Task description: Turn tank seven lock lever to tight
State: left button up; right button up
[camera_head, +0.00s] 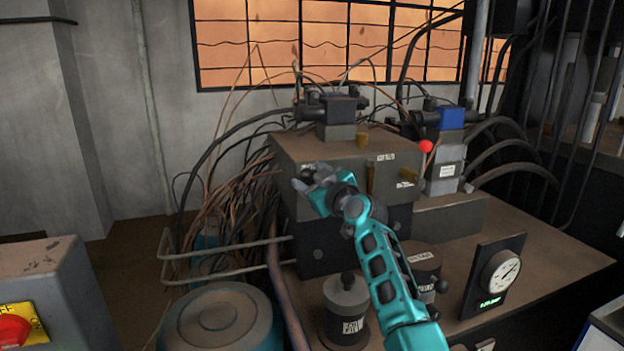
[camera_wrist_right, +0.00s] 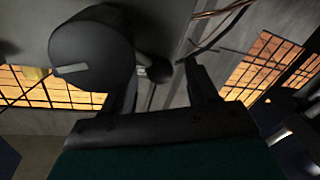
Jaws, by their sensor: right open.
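My right gripper (camera_head: 312,180) is at the front left face of a grey-brown machine box (camera_head: 330,150); its teal arm rises from the lower right. In the right wrist view, my right gripper (camera_wrist_right: 163,85) has its fingers apart. A dark round hub (camera_wrist_right: 92,55) with a pale mark is close to the left finger. A short lever with a rounded end (camera_wrist_right: 158,70) sticks out of it and lies between the fingers or just beyond them; I cannot tell if they touch. No tank number is readable. My left gripper is out of view.
Copper and black cables (camera_head: 225,190) hang left of the box. A black canister (camera_head: 346,305), a dial gauge (camera_head: 498,270) and a red ball knob (camera_head: 425,146) are nearby. A round teal drum (camera_head: 222,318) stands in front. A grey panel with a red switch (camera_head: 14,330) is at lower left.

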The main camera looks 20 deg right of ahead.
grip_shut()
dwell(0.4)
